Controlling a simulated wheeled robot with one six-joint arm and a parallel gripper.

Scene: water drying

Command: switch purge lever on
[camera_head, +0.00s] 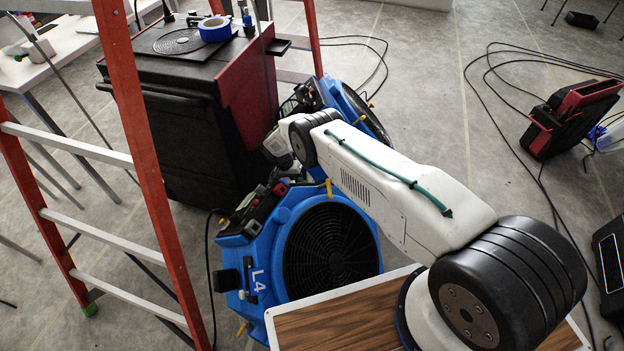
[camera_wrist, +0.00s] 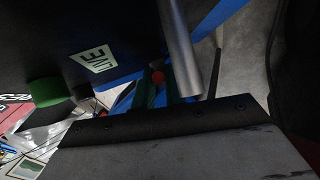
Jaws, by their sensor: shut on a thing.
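In the wrist view, a small part with a round red end (camera_wrist: 158,77) shows between my gripper's dark fingers (camera_wrist: 165,92); it appears to be the purge lever. My gripper is shut on it, and the fingers hide much of its length. A thick grey cylinder (camera_wrist: 178,50) stands close on the right. A black panel with a pale label (camera_wrist: 95,59) and a green knob (camera_wrist: 48,92) is on the left. In the head view, my arm reaches down behind the blue L4 blower (camera_head: 275,240), near its control panel (camera_head: 262,202); the fingertips and lever are hidden there.
A second blue blower (camera_head: 352,105) stands just behind. A red stepladder (camera_head: 150,190) stands at left. Cables lie on the floor at right, beside a black-red case (camera_head: 570,115).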

